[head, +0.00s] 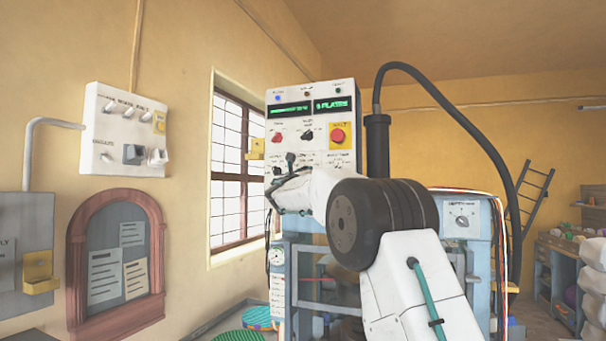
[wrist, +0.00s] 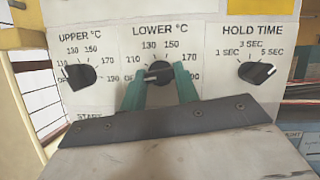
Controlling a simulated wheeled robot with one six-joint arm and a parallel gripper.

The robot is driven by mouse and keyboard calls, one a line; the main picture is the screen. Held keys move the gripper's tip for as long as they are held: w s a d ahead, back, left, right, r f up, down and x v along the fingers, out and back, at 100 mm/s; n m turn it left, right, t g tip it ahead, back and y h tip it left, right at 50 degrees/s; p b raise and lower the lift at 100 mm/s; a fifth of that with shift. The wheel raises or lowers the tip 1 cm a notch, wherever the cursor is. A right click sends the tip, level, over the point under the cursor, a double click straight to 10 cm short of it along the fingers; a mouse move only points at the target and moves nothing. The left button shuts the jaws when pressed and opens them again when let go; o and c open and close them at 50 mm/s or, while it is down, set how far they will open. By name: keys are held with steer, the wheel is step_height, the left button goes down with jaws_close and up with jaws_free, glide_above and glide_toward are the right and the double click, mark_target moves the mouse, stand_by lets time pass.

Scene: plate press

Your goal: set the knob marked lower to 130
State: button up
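The lower knob (wrist: 158,72) is black, under the label LOWER °C in the wrist view. Its white mark points left, toward the low end of its dial near OFF; the left finger partly covers that side. My gripper (wrist: 159,74) has its two green fingers on the left and right sides of this knob, close against it with no clear gap visible. In the head view my gripper (head: 284,186) is at the front of the white control panel (head: 343,158), and the arm hides the lower knob.
The upper knob (wrist: 80,76) is close on the left and the hold time knob (wrist: 257,73) on the right. Above are a red button (head: 338,135) and green displays (head: 291,108). A black hose (head: 445,100) arches at the right. A switch box (head: 124,130) hangs on the left wall.

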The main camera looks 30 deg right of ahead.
steer(key=shift+m, duration=0.4)
steer(key=shift+w+a+r+m+g+h, duration=0.1)
steer(key=shift+m+g+h, duration=0.25)
steer(key=shift+m+g, duration=2.15)
steer(key=shift+w+a+f+m+g+h, duration=0.15)
steer(key=shift+m+g+h, duration=0.35)
steer(key=shift+m, duration=3.8)
steer(key=shift+w+a+r+m+g+h, duration=0.2)
steer(key=shift+m+g, duration=1.4)
steer(key=shift+m, duration=1.8)
steer(key=shift+s+d, duration=0.1)
steer(key=shift+d, duration=0.1)
steer(key=o, duration=1)
steer(key=shift+v, duration=3.95)
